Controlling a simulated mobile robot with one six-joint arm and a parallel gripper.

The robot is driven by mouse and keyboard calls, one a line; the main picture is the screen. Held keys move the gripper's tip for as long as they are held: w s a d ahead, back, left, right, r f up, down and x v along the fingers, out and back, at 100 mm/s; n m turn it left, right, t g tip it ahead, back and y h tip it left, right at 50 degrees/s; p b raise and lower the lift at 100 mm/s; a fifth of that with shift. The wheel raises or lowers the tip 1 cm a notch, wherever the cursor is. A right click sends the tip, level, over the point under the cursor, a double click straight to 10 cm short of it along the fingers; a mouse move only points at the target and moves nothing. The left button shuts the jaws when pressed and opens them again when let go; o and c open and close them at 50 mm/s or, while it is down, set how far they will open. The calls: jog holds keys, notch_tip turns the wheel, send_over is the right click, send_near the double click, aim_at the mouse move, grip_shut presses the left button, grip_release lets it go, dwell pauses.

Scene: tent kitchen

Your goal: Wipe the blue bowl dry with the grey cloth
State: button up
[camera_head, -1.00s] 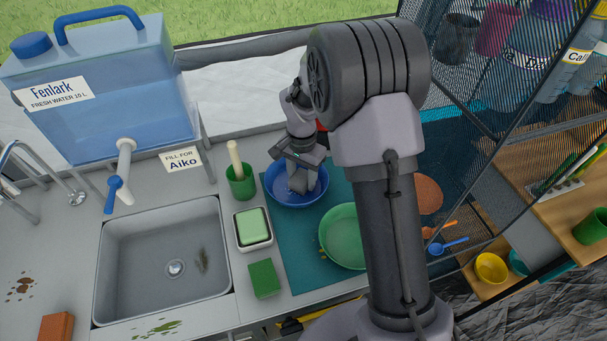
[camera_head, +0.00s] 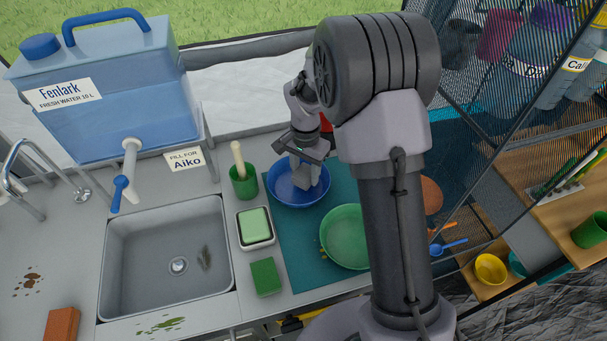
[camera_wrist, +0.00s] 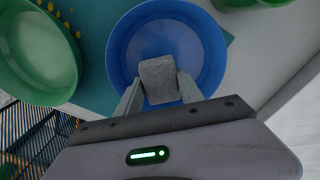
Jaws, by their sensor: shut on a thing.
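The blue bowl (camera_head: 284,197) sits upright on the teal mat (camera_head: 290,255), beside the sink. It fills the middle of the wrist view (camera_wrist: 210,50). My gripper (camera_head: 303,172) reaches down into the bowl from above. In the wrist view its two fingers (camera_wrist: 157,92) are shut on the grey cloth (camera_wrist: 157,72), a small folded block. The cloth is inside the bowl's outline, over its inner floor. Whether it presses on the surface I cannot tell. In the head view the cloth (camera_head: 305,181) is partly hidden by my gripper.
A green bowl (camera_head: 345,236) stands close by on the mat, partly behind my arm. A green cup with a brush (camera_head: 243,182), a soap dish (camera_head: 256,243) and a green sponge (camera_head: 265,277) lie between mat and sink (camera_head: 165,250). The water tank (camera_head: 100,100) stands at back left.

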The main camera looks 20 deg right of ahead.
jog(key=shift+r+p, duration=1.9)
jog(key=shift+r, duration=0.9)
